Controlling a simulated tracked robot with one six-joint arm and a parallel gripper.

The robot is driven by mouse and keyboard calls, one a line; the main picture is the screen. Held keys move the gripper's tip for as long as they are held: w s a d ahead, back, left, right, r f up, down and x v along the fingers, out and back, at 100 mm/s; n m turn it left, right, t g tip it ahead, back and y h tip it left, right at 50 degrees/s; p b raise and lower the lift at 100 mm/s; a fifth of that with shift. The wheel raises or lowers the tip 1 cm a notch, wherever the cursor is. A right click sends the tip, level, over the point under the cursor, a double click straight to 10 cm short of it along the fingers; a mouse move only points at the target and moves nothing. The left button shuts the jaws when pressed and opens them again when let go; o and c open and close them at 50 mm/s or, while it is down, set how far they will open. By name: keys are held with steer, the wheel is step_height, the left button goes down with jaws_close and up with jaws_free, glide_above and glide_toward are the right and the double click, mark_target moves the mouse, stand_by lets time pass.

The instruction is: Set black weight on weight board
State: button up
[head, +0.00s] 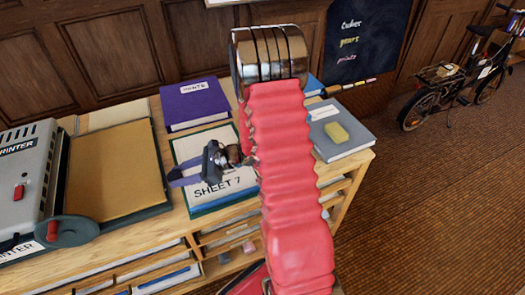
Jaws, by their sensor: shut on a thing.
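My gripper (219,158) shows in the head view just left of my red arm, over the board marked SHEET 7 (208,204). Its jaws are shut on a small dark thing that looks like the black weight (234,154), mostly hidden by the jaws and arm. I cannot tell how high it is above the board. I cannot read a label that names the weight board.
A grey printer (25,190) and a tan board (115,170) fill the left of the wooden bench (130,243). Bench shelves hold papers. My arm hides the middle of the bench. A bicycle (455,80) stands far right; the floor (440,200) there is clear.

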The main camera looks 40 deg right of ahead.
steer(key=s+d+r+m+t+h, duration=0.1)
steer(key=s+d+m+t+h, duration=0.1)
steer(key=d, duration=0.8)
steer(key=s+d+r+m+t+h, duration=0.2)
steer(key=s+d+m+h, duration=0.2)
steer(key=d, duration=0.7)
steer(key=s+d+r+m+t+h, duration=0.2)
steer(key=s+d+m+h, duration=0.1)
steer(key=d, duration=0.7)
steer(key=shift+s+d+r+m+h, duration=0.25)
steer(key=shift+s+d+m+h, duration=0.05)
steer(key=shift+s+d+m, duration=0.1)
steer(key=shift+f, duration=0.1)
steer(key=shift+f, duration=2.8)
steer(key=shift+f, duration=0.1)
steer(key=shift+f, duration=2)
steer(key=o, duration=1.5)
steer(key=shift+f, duration=0.1)
steer(key=shift+c, duration=0.2)
